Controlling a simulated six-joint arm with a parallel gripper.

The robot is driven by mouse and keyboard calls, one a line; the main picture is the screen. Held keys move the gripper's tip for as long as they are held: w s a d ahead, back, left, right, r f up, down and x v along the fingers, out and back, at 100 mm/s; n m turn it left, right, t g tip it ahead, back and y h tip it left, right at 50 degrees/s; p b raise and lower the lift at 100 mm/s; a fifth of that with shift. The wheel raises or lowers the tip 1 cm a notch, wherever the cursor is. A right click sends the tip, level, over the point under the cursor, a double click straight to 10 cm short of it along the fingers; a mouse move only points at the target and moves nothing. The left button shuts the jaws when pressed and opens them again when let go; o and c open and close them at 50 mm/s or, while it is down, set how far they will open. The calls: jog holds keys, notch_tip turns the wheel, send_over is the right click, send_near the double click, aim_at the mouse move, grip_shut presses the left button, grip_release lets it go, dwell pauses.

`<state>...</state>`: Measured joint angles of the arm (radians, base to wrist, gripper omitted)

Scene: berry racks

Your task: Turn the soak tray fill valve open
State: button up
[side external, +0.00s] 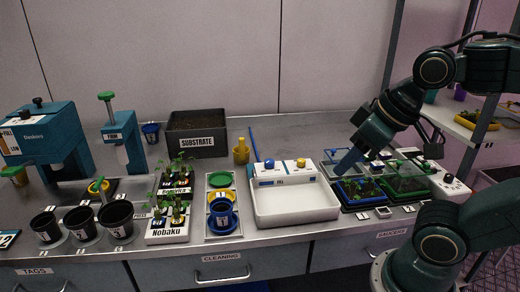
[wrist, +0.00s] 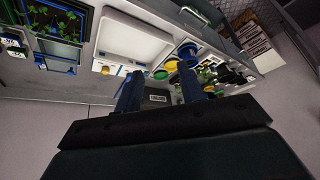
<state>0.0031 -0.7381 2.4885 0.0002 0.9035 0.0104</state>
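The soak tray (side external: 292,206) is a white, shallow, empty basin at the middle of the bench. Its raised back ledge carries a blue knob (side external: 269,163) at the left and a yellow knob (side external: 301,162) at the right, above a small label. Which knob is the fill valve I cannot tell for sure. My gripper (side external: 346,163) hangs to the right of the ledge, apart from both knobs. In the wrist view my gripper (wrist: 160,92) has its two blue fingers spread with nothing between them, and the white tray (wrist: 130,42) is beyond them.
Trays of green plants (side external: 360,190) stand right of the soak tray, below my gripper. A tray with blue and yellow pots (side external: 221,229) adjoins the basin's left. A thin blue rod (side external: 255,145) stands behind.

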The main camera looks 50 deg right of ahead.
jog(key=shift+o, duration=0.9)
jog(key=shift+w+r, duration=0.2)
jog(key=shift+w, duration=0.1)
jog(key=w+d+r+m+g, duration=0.2)
jog(key=w+d+r+m, duration=0.15)
jog(key=w, duration=0.45)
jog(key=m+g, duration=0.4)
jog(key=m, duration=0.9)
send_over(269, 161)
notch_tip(269, 161, down, 9)
jog(key=shift+w+d+n, duration=0.1)
jog(key=shift+w+n, duration=0.05)
jog(key=shift+n, duration=0.1)
jog(key=shift+f, duration=0.1)
jog(key=shift+f, duration=6.8)
jog(key=shift+c, duration=0.4)
